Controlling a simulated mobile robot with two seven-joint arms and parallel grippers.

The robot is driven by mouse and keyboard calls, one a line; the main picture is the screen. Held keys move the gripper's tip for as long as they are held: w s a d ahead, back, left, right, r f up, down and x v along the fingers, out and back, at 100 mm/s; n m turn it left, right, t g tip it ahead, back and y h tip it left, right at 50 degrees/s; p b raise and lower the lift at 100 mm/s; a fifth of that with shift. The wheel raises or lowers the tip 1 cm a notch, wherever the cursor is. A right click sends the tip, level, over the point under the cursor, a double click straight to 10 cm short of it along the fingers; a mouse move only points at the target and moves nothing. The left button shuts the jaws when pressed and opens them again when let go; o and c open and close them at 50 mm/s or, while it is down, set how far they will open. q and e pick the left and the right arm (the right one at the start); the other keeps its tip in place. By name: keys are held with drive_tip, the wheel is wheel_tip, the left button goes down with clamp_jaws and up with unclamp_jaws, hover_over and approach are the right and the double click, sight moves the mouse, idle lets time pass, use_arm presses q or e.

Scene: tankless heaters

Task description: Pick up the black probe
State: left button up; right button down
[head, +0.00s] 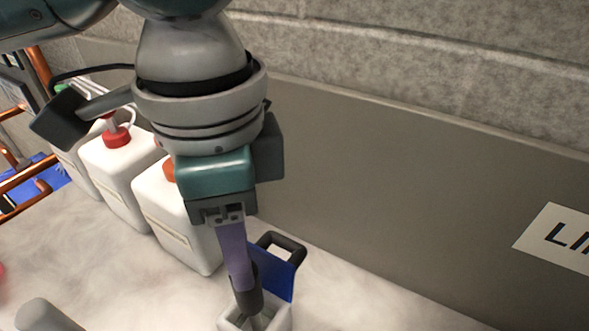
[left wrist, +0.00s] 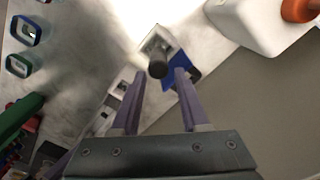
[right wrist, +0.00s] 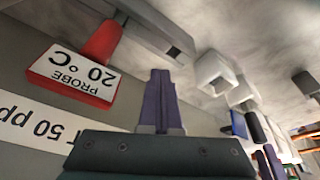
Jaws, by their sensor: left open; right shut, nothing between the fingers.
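The black probe (left wrist: 157,68) stands in a small white holder (left wrist: 160,42), with a blue plate (left wrist: 186,77) beside it. In the head view the dark probe (head: 248,300) rises from the white holder (head: 230,318) at the bottom, close to the tips of my left gripper (head: 241,280). In the left wrist view my left gripper (left wrist: 158,74) is open, its purple fingers on either side of the probe's end. I cannot tell whether they touch it. My right gripper (right wrist: 160,75) is shut and empty, away from the probe.
White jugs (head: 180,215) stand left of the holder on the pale counter. A grey wall panel (head: 400,210) rises behind. In the right wrist view a red-framed "PROBE 20 °C" sign (right wrist: 75,75) and more white holders (right wrist: 213,72) stand near my right gripper.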

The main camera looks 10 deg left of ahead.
sight(249, 294)
use_arm(q)
drive_tip(key=f, duration=0.3)
drive_tip(key=shift+s, duration=0.2)
wheel_tip(249, 294, down, 6)
drive_tip(key=shift+b, duration=0.35)
clamp_jaws()
